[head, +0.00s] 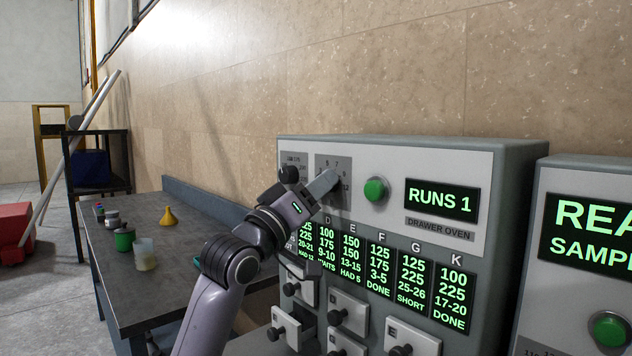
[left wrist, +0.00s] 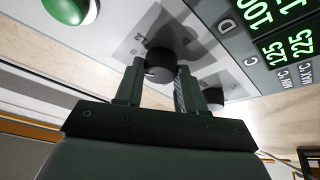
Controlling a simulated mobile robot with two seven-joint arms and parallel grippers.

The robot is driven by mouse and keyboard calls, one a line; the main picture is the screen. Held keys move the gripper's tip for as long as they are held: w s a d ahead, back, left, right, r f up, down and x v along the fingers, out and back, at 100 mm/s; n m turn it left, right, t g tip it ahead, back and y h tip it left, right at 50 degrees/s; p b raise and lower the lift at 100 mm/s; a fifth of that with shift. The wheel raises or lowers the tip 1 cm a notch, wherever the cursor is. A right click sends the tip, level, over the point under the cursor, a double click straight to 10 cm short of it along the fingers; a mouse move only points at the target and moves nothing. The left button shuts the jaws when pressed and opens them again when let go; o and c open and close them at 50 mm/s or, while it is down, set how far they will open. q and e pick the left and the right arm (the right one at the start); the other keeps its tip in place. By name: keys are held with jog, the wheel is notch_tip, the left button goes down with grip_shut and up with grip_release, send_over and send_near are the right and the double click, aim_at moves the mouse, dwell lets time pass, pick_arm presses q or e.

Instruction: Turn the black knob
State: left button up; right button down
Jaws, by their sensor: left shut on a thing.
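The black knob (left wrist: 160,62) sits on a grey dial plate of the drawer oven panel in the left wrist view. My left gripper (left wrist: 159,82) has one finger on each side of it and is shut on it. In the head view my left gripper (head: 326,183) reaches the dial plate (head: 338,163) from the left, and its fingers mostly hide the knob. A second dark knob (left wrist: 212,95) shows beside the right finger in the left wrist view. My right gripper is not in view.
A green button (head: 376,190) and a "RUNS 1" display (head: 441,201) are right of the dials. Drawers with black knobs (head: 337,316) lie below the green number displays. A grey table (head: 180,255) at left holds small containers and a yellow funnel (head: 168,217).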

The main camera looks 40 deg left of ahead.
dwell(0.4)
pick_arm(q)
jog(key=o, duration=1)
jog(key=shift+o, duration=0.2)
jog(key=b+v, duration=0.1)
jog(key=v, duration=0.6)
jog(key=shift+b, duration=0.4)
jog(key=shift+s, duration=0.1)
jog(key=shift+c, duration=0.4)
